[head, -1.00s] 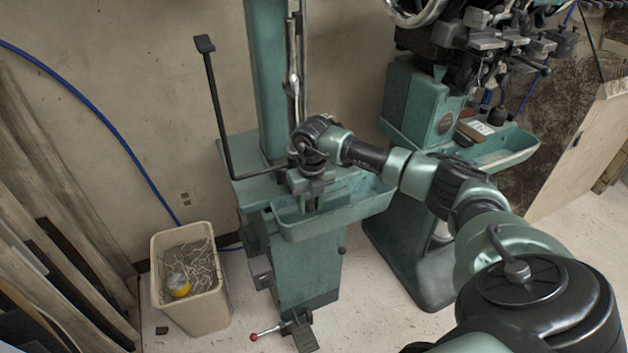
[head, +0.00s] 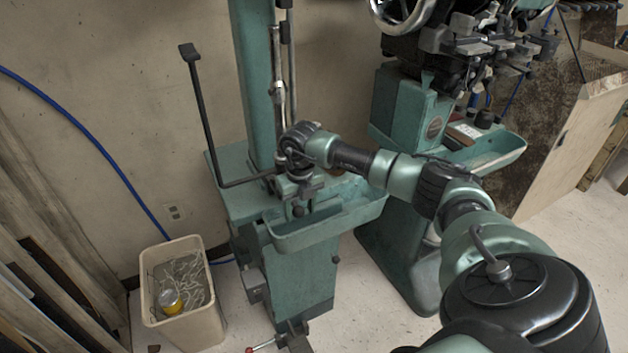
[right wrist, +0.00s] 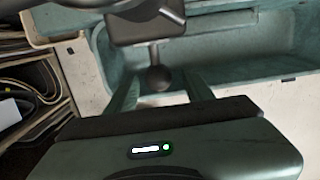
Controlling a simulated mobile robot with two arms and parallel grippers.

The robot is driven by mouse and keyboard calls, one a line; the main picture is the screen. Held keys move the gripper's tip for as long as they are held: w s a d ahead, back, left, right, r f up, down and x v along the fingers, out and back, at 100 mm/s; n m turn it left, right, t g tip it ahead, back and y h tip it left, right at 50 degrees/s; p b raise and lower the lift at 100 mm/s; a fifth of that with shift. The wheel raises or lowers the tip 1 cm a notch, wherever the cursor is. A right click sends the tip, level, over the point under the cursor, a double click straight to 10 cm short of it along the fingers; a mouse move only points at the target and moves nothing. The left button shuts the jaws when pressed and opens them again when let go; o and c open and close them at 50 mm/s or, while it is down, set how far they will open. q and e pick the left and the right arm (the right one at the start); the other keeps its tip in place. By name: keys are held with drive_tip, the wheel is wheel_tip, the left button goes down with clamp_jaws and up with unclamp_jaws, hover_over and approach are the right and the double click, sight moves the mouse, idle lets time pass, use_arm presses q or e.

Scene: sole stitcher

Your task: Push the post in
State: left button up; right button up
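The teal machine (head: 306,283) stands in the middle of the head view with a tray (head: 325,226) on its front. A dark post with a ball knob (head: 299,211) sticks out of a metal block above the tray; I take this as the post. In the right wrist view the ball knob (right wrist: 158,78) hangs below the block (right wrist: 146,22), between my fingers. My right gripper (right wrist: 162,88) is open, with a finger on each side of the knob and gaps showing. In the head view its fingertips are hidden by my wrist. My left gripper is out of view.
A bent black rod with a pad (head: 189,50) rises left of the machine. A beige bin (head: 181,318) of tangled scraps stands on the floor at left. A second teal machine (head: 408,108) with its own tray stands close on the right, behind my arm.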

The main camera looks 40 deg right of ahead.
drive_tip(key=shift+o, duration=0.2)
drive_tip(key=shift+w+r, duration=0.15)
drive_tip(key=shift+r, duration=0.05)
wheel_tip(320, 180, up, 2)
drive_tip(key=shift+r+p, duration=0.1)
drive_tip(key=shift+p, duration=1.1)
drive_tip(key=r+p, duration=0.1)
drive_tip(key=s+r+p, duration=0.1)
drive_tip(key=r, duration=0.1)
drive_tip(key=s+r+p, duration=0.1)
drive_tip(key=shift+a+r+p, duration=0.15)
drive_tip(key=shift+a+p, duration=0.15)
drive_tip(key=shift+p, duration=0.1)
drive_tip(key=shift+w, duration=0.1)
